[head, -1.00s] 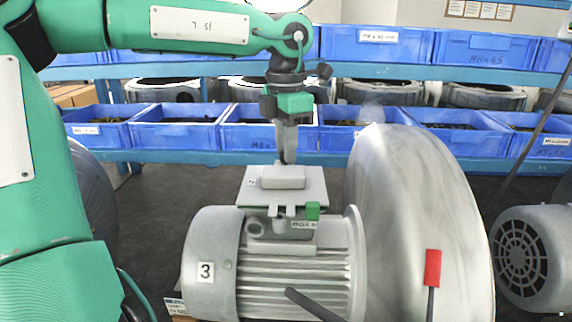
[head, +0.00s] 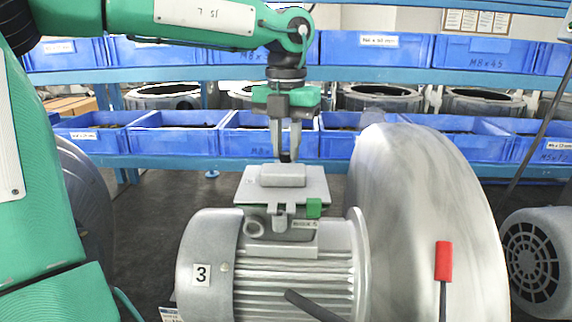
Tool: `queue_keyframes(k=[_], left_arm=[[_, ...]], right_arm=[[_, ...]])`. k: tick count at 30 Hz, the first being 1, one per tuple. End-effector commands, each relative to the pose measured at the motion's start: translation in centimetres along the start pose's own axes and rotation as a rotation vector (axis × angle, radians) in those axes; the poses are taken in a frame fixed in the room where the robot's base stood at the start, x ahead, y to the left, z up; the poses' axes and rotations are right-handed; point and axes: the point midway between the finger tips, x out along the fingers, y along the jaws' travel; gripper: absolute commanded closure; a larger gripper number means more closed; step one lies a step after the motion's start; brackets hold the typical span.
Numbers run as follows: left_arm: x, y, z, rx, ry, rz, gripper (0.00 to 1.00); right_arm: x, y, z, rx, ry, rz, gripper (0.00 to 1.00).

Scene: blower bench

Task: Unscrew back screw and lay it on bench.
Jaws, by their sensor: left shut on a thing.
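The grey motor (head: 290,265) marked 3 stands in front of me with a flat terminal-box lid (head: 312,190) on top, a raised block (head: 283,175) on the lid. My left gripper (head: 286,156) points straight down at the lid's back edge, behind the raised block. Its fingers are shut on a small dark thing at their tips, which I take to be the back screw. The screw is mostly hidden by the fingers, and I cannot tell whether it still touches the lid. My right gripper is not in view.
A large grey blower housing (head: 430,220) stands right of the motor, close to the lid. Blue bins (head: 180,137) line the shelves behind. Another motor (head: 535,258) is at far right.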

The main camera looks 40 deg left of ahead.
Motion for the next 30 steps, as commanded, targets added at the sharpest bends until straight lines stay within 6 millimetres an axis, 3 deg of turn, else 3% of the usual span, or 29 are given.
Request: queue_keyframes(k=[12,24,30], left_arm=[[0.1,0.0,0.0,-0.41,0.0,0.0,1.0],[0.0,0.0,0.0,-0.849,0.001,0.0,1.0],[0.0,0.0,0.0,-0.951,0.002,0.0,1.0]], right_arm=[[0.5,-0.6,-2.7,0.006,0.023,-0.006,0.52],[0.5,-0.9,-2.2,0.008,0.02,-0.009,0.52],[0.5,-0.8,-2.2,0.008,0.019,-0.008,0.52]])
